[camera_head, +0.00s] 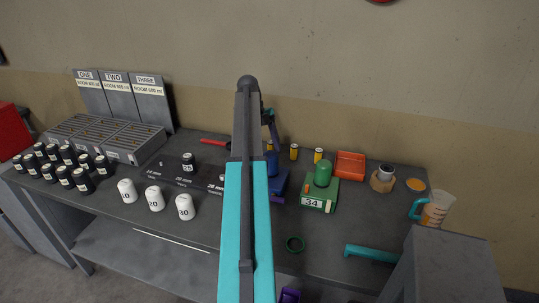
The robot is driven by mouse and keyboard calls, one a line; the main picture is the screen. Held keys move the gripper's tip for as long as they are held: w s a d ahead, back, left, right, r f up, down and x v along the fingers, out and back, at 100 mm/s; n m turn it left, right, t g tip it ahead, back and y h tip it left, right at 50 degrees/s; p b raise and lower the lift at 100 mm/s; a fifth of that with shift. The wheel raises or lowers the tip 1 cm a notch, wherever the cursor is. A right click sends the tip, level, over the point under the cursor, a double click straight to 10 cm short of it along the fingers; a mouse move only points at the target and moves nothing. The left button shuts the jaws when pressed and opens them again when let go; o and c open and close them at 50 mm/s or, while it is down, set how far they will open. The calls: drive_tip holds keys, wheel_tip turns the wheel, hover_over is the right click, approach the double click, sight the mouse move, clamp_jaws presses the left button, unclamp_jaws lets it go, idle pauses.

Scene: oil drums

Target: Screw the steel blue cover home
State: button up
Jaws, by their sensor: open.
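A blue rounded part (272,160), which looks like the steel blue cover, shows just right of my arm, above a dark blue block (280,183) on the bench. My arm link hides its left side, and I cannot tell how it is seated. My gripper (273,142) is small and dark, partly hidden behind the arm link. It is open and close above the blue part; I cannot tell whether they touch.
Black drums (83,180) and white drums (155,198) stand left.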

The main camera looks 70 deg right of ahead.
drive_tip(key=p+v, duration=0.6)
drive_tip(key=v, duration=0.2)
drive_tip(key=shift+p, duration=0.3)
drive_tip(key=shift+r, duration=0.1)
idle(0.6)
